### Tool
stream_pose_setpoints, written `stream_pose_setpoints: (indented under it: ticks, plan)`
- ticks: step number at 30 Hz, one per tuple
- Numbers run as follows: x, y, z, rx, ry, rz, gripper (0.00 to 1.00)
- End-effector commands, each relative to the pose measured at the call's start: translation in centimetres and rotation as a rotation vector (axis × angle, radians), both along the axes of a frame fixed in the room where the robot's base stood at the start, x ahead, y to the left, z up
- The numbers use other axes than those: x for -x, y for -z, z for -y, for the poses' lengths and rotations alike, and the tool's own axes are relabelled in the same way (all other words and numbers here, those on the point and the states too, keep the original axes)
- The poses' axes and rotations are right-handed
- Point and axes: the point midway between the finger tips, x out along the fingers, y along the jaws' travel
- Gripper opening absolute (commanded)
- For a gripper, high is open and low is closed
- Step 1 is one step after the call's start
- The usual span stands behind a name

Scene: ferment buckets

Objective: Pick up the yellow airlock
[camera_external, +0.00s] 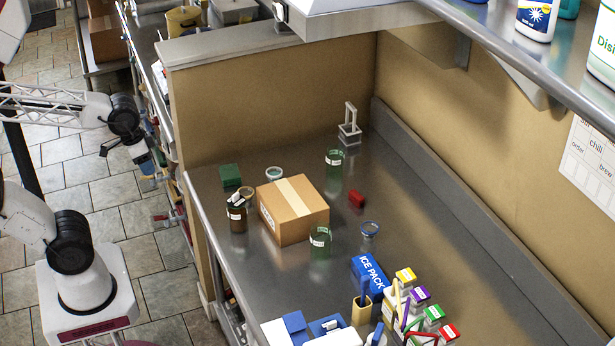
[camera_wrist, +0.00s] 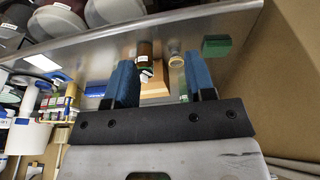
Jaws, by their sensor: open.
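I cannot make out the yellow airlock for certain. A yellow-topped item (camera_external: 405,275) stands at the back of a row of purple, green and red-topped ones, at the front right of the steel counter (camera_external: 440,225). A tan-yellow cup (camera_external: 362,310) with a blue item in it stands left of that row. The row shows small at the left of the wrist view, with a yellow patch (camera_wrist: 45,102). My gripper (camera_external: 106,148) is left of the counter, over the floor and far from these things. In the wrist view its blue fingers (camera_wrist: 162,82) are apart, with nothing held between them.
A cardboard box (camera_external: 293,210) stands mid-counter, with a brown bottle (camera_external: 237,215), green block (camera_external: 230,176) and green glass jars (camera_external: 320,242) around it. A partition (camera_external: 265,95) and shelf (camera_external: 530,60) bound the counter.

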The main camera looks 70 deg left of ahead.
Motion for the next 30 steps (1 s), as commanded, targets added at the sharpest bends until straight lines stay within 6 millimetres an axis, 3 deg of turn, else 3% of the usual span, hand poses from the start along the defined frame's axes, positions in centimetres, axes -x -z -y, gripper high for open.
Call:
stream_pose_setpoints:
  ticks: [1,6,20,30]
  plan:
    - [0.0,0.0,0.0,0.0,0.0,0.0,0.58]
    - [0.0,0.0,0.0,0.0,0.0,0.0,0.82]
    - [-0.5,0.5,0.2,0.035,-0.039,-0.026,0.82]
    - [-4.4,3.5,1.2,0.279,-0.319,-0.193,0.82]
